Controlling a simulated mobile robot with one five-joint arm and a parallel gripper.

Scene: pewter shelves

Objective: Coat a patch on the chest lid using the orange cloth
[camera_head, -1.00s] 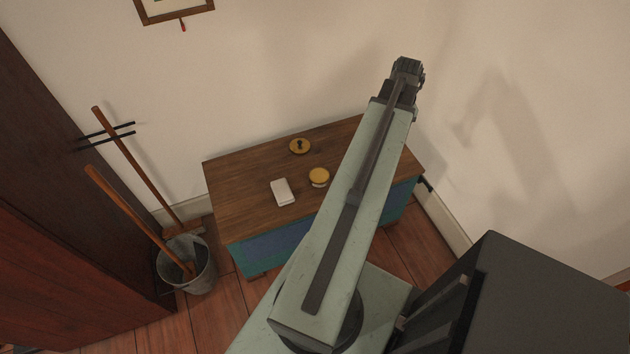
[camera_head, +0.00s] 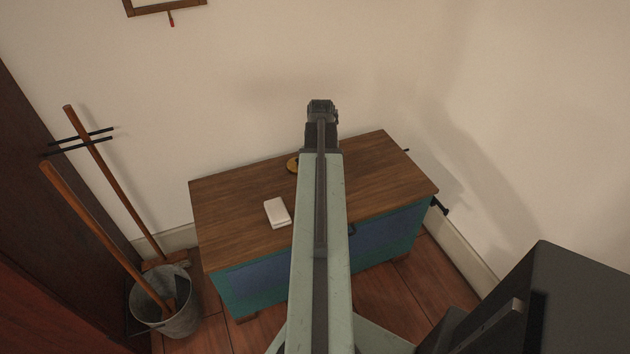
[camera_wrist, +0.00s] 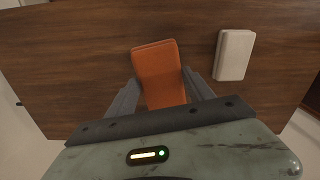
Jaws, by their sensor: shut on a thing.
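The chest lid (camera_head: 385,172) is a brown wooden top on a blue-green chest; it also fills much of the wrist view (camera_wrist: 70,70). I cannot tell whether the cloth touches the lid. No coated patch is visible on the lid.
A white block (camera_head: 277,212) lies on the lid, also in the wrist view (camera_wrist: 234,55). A metal bucket (camera_head: 165,310) with wooden handles stands left of the chest. The lid's right part is clear.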

